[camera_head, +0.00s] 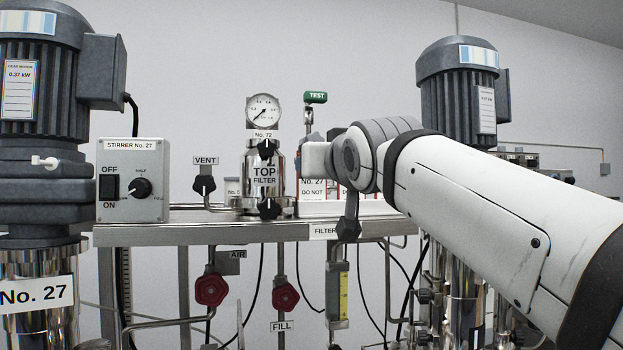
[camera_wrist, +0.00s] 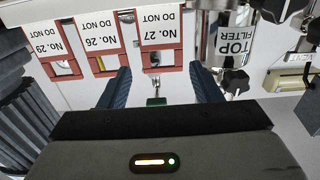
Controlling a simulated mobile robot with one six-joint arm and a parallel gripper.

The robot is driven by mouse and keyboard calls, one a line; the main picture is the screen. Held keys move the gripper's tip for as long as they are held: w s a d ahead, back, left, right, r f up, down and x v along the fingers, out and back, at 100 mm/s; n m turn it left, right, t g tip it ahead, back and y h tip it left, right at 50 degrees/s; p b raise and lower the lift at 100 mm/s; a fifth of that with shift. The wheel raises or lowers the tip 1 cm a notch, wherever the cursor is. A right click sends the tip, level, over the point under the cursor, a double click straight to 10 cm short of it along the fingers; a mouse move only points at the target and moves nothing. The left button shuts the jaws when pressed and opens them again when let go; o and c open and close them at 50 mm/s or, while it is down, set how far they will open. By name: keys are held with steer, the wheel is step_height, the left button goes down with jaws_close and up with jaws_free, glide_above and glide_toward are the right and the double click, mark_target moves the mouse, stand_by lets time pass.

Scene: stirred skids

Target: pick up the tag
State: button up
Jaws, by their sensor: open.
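Several white tags with red frames stand in a row, seen upside down in the wrist view. The No. 27 tag (camera_wrist: 160,32) is straight ahead of the jaws, with the No. 26 tag (camera_wrist: 98,42) and the No. 29 tag (camera_wrist: 48,48) to its left. My gripper (camera_wrist: 160,68) is open, its two dark fingers apart on either side of the line to the No. 27 tag, with nothing seen held. In the head view the No. 27 tag (camera_head: 312,187) is partly hidden behind my wrist, and the fingers cannot be made out.
A small green piece on a metal stem (camera_wrist: 156,99) shows between the fingers; the head view has a green TEST plate (camera_head: 316,97). The steel TOP FILTER housing (camera_head: 264,178) and gauge (camera_head: 264,111) stand left of the tags. The shelf edge (camera_head: 200,235) runs below. Stirrer motors flank the area.

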mark_target(312, 182)
steer(key=p+x, duration=0.2)
steer(key=x, duration=0.4)
steer(key=shift+a+p, duration=0.15)
steer(key=shift+p, duration=0.2)
steer(key=shift+s, duration=0.2)
steer(key=shift+c, duration=0.6)
steer(key=shift+w, duration=0.1)
steer(key=c, duration=0.5)
